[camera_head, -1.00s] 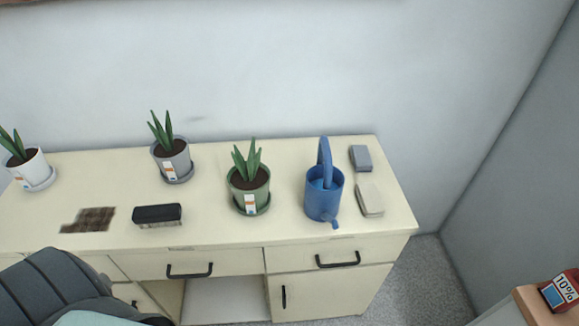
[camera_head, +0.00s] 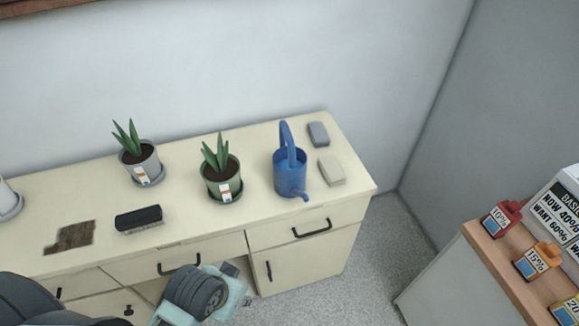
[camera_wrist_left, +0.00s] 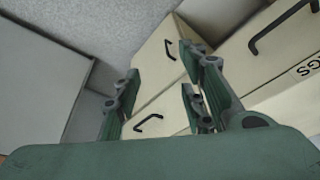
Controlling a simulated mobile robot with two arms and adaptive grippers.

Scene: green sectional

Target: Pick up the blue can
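The blue can (camera_head: 291,177) is a blue watering can with a tall arched handle and a short spout toward the front. It stands upright on the right part of the cream desk (camera_head: 240,220). My left arm (camera_head: 195,292) shows below the desk's front edge in the head view, lower and left of the can. In the left wrist view my left gripper (camera_wrist_left: 158,92) has its fingers spread with nothing between them, and it faces the desk's drawers and handles. The can is not in that view. My right gripper is not in view.
A green potted plant (camera_head: 222,178) stands left of the can. A grey block (camera_head: 318,134) and a beige block (camera_head: 331,170) lie to its right. A black brush (camera_head: 139,219) lies further left. A counter with price-tagged containers (camera_head: 503,218) is at right. Floor between is clear.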

